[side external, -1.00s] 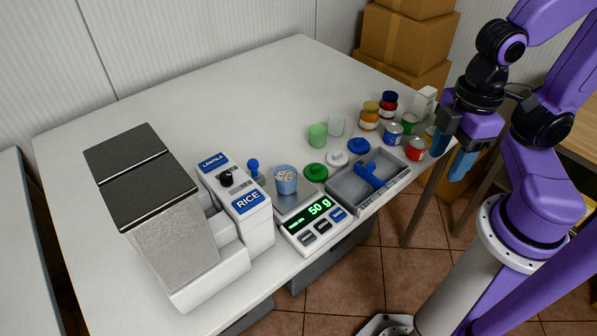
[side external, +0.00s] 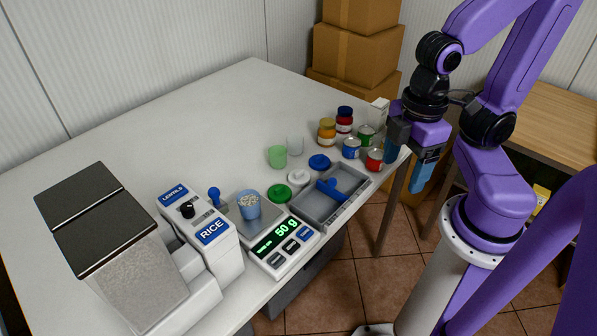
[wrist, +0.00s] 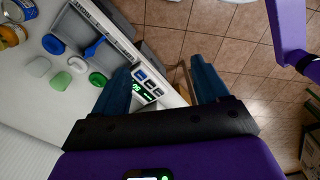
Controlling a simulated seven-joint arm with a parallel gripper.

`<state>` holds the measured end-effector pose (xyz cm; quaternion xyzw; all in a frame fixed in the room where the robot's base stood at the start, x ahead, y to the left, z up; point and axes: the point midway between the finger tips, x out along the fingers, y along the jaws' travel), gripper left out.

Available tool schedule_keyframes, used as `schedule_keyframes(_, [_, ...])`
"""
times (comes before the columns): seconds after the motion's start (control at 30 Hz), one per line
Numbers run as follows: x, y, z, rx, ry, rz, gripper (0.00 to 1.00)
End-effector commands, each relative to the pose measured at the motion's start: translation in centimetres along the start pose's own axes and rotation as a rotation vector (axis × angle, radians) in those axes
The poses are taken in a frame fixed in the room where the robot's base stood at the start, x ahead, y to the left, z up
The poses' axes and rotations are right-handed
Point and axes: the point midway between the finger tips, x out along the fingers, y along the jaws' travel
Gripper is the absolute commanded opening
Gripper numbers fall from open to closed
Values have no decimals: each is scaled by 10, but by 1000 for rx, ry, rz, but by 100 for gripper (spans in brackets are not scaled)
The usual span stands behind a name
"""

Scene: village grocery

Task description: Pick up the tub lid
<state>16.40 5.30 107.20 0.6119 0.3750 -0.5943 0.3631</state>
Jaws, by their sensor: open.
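Three round lids lie on the table beside the grey tray: a blue lid (side external: 319,162), a white lid (side external: 298,177) and a green lid (side external: 281,192). In the wrist view, the blue lid (wrist: 53,44), white lid (wrist: 78,64) and green lid (wrist: 98,79) run in a row at the left. I cannot tell which one the task means. My gripper (side external: 406,173) is open and empty, beyond the table's right edge and well apart from the lids. Its spread blue fingers (wrist: 168,70) point down past the table edge.
A blue tub (side external: 248,207) with pale contents stands on the scale, which reads 50 g. The tray (side external: 313,208) holds a blue scoop. Cans and jars (side external: 351,148) crowd the right end.

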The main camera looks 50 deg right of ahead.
Motion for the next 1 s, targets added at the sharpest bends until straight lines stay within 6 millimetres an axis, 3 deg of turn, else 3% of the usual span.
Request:
schedule_keyframes(0.17, [0, 12, -11, -28, -2, 2, 74])
schedule_keyframes(0.37, [4, 56, -39, -135, -11, 5, 74])
schedule_keyframes(0.7, [19, 158, -63, -348, -21, 4, 74])
schedule_keyframes(1.0, [42, 254, -44, -535, -28, -4, 74])
